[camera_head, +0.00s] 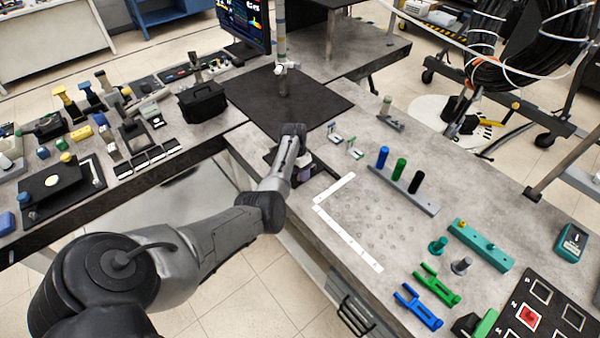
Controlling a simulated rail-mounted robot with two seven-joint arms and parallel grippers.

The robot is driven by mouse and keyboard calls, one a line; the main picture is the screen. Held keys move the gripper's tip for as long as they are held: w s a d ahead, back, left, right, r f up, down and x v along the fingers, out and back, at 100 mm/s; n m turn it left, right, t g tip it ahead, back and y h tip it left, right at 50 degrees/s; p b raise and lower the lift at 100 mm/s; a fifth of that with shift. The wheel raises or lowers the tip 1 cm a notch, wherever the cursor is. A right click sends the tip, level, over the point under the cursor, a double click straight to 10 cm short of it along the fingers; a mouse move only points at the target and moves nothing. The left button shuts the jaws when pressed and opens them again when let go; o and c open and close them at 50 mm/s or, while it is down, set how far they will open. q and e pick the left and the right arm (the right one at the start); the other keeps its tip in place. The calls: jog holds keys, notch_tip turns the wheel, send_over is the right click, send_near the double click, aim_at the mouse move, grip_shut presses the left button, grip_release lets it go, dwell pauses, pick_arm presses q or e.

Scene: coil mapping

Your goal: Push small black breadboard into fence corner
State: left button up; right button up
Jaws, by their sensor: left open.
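My left gripper (303,172) points down at the table's near edge, just left of the white fence. It is open; its fingers are small and dark here. A small black board (270,154), which looks like the small breadboard, shows partly beside and under the gripper; my wrist hides much of it. I cannot tell whether the fingers touch it. The white L-shaped fence (347,238) lies on the grey table, its corner at the near left edge. The board is apart from that corner, behind and left of it. My right gripper is not in view.
A large black plate (310,104) with a post lies behind the gripper. A rail with blue, green and black cylinders (400,168) stands right of the fence. Green and blue clamps (418,308) lie nearer. The grey surface inside the fence is clear, with faint holes.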

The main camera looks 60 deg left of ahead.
pick_arm(q)
notch_tip(320, 180, up, 14)
jog(key=a+p, duration=0.2)
jog(key=shift+s+a+f, duration=0.2)
jog(key=shift+a, duration=0.15)
dwell(0.3)
